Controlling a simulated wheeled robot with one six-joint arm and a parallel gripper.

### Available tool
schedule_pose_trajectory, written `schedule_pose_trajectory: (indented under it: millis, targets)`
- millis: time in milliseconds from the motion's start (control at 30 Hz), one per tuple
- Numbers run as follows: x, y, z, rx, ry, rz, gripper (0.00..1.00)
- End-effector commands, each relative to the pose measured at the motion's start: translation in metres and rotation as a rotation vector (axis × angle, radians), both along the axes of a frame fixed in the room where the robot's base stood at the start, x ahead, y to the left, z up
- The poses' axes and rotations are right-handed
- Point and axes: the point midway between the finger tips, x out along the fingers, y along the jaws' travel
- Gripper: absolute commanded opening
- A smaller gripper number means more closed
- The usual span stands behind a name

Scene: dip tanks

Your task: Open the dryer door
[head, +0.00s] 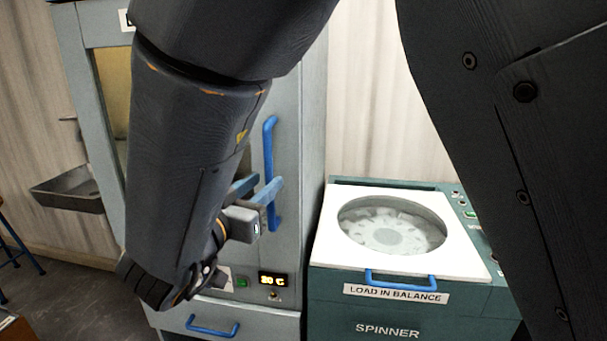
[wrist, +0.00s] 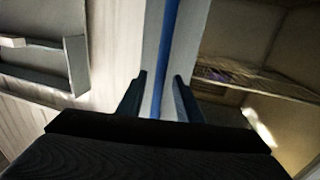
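The dryer (head: 312,110) is a tall grey-blue cabinet, partly hidden behind my arm. Its door has a window (head: 112,95), and in the wrist view a shelf shows through the window (wrist: 265,60). The door looks shut, though my arm covers much of it. An upright blue handle (head: 269,150) is on the door's right side. My gripper (head: 258,190) is at the handle's lower half. In the wrist view the handle (wrist: 168,40) runs between my two fingers (wrist: 160,95), which stand apart with a visible gap.
A teal spinner (head: 390,318) with a white top and round lid stands close at the dryer's right. Below the door are a lit temperature display (head: 272,280) and a drawer with a blue handle (head: 213,328). A grey basin (head: 70,190) is on the wall at left.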

Motion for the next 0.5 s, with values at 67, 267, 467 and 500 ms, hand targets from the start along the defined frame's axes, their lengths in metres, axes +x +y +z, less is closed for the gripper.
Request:
schedule_pose_trajectory:
  millis: [67,267,467,500]
  targets:
    - [0.012,-0.005,0.001,-0.001,0.000,-0.003,0.33]
    - [0.030,-0.008,0.000,-0.001,0.000,0.001,0.33]
    - [0.034,-0.008,0.000,-0.001,-0.001,0.005,0.33]
    - [0.034,-0.008,0.000,-0.001,-0.001,0.005,0.33]
